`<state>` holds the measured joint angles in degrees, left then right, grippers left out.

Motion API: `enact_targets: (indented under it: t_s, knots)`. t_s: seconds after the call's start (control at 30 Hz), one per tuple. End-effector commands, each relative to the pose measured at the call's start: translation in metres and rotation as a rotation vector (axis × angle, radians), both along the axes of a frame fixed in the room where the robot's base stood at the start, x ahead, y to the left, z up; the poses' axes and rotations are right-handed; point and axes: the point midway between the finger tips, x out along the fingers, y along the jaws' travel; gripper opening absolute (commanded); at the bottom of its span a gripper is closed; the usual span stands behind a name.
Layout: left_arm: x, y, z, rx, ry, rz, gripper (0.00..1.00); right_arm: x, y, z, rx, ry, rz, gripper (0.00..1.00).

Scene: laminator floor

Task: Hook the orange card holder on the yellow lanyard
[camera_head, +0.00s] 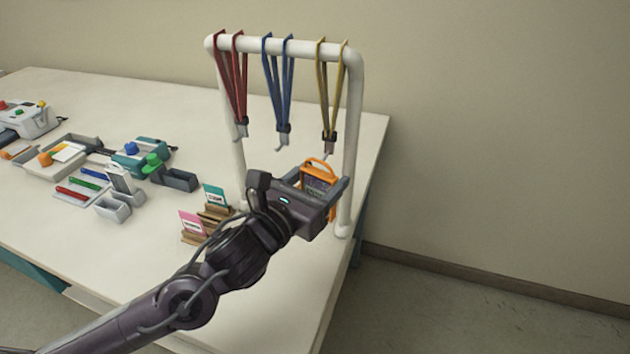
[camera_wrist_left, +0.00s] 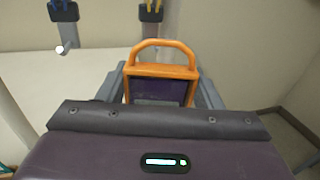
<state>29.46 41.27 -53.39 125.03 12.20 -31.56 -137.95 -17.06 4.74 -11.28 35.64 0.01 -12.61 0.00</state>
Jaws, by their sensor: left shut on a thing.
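The orange card holder (camera_head: 319,170) is upright in my left gripper (camera_head: 326,194), which is shut on it. Its dark card face and arched top loop (camera_wrist_left: 163,46) show in the left wrist view. The yellow lanyard (camera_head: 332,90) hangs at the right end of the white rack. Its black clip and metal hook (camera_head: 328,148) are just above the holder's loop. In the left wrist view, the yellow lanyard's black clip (camera_wrist_left: 150,12) is above and slightly left of the loop. I cannot tell whether hook and loop touch. My right gripper is out of view.
The white rack (camera_head: 353,110) also bears a red lanyard (camera_head: 232,80) and a blue lanyard (camera_head: 278,85). Its right post is close beside my gripper. Small card stands (camera_head: 205,222), trays and devices are on the table's left. The table's right edge is near.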

Motion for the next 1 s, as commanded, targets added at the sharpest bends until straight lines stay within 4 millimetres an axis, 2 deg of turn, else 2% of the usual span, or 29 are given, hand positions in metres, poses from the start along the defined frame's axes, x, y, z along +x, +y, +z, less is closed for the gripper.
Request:
enact_targets:
  t_s: [0.4, 0.7, 1.0]
  knots:
    - [0.024, -0.008, 0.0, 0.0, 0.0, 0.001, 0.37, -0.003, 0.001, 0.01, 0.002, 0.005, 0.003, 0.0]
    - [0.034, -0.011, -0.008, -0.001, -0.001, 0.0, 0.37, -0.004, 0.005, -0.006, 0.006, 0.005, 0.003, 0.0]
    - [0.036, -0.012, -0.007, 0.0, 0.0, 0.0, 0.37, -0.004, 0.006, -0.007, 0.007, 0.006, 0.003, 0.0]
